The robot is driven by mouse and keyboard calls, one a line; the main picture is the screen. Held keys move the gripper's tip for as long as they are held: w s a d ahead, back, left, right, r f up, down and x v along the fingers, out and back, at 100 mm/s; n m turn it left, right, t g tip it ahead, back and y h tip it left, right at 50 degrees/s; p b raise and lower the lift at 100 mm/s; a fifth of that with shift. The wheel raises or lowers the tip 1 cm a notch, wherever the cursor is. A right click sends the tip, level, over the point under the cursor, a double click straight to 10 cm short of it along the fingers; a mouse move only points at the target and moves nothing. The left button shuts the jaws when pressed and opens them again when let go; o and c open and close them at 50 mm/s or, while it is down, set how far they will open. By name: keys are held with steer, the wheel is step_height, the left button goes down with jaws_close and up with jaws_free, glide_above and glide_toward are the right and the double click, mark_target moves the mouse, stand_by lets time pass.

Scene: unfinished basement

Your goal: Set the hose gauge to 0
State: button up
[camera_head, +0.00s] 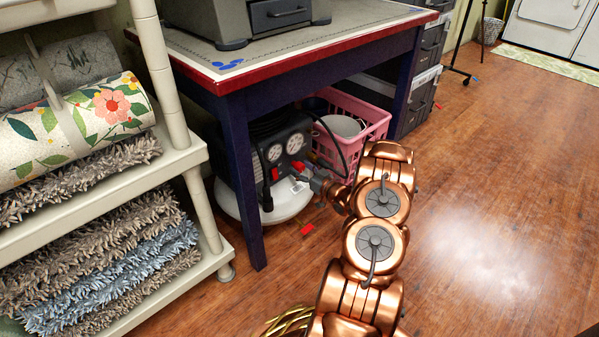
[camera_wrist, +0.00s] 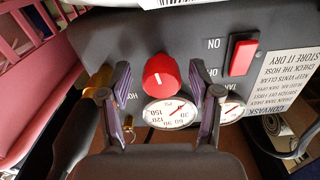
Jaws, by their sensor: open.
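The air compressor (camera_head: 262,150) stands under the table, with two round white gauges on its dark panel. In the wrist view the panel lettering is upside down. A red round knob (camera_wrist: 161,74) with a white mark sits against a white gauge (camera_wrist: 168,113) numbered up to 150; I cannot read its needle exactly. A label beginning "HO" beside it is partly hidden by a finger. A second gauge (camera_wrist: 231,110) is partly behind the right finger. My gripper (camera_wrist: 159,80) is open, its fingers on either side of the red knob; contact cannot be told.
A red rectangular switch (camera_wrist: 242,55) lies right of the knob. A pink basket (camera_head: 362,125) stands beside the compressor. The table leg (camera_head: 243,185) is left of my arm, and a shelf with rugs (camera_head: 100,250) is farther left. Open wood floor lies right.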

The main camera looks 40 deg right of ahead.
steer(key=shift+w, duration=0.3)
steer(key=shift+c, duration=0.3)
steer(key=c, duration=1.1)
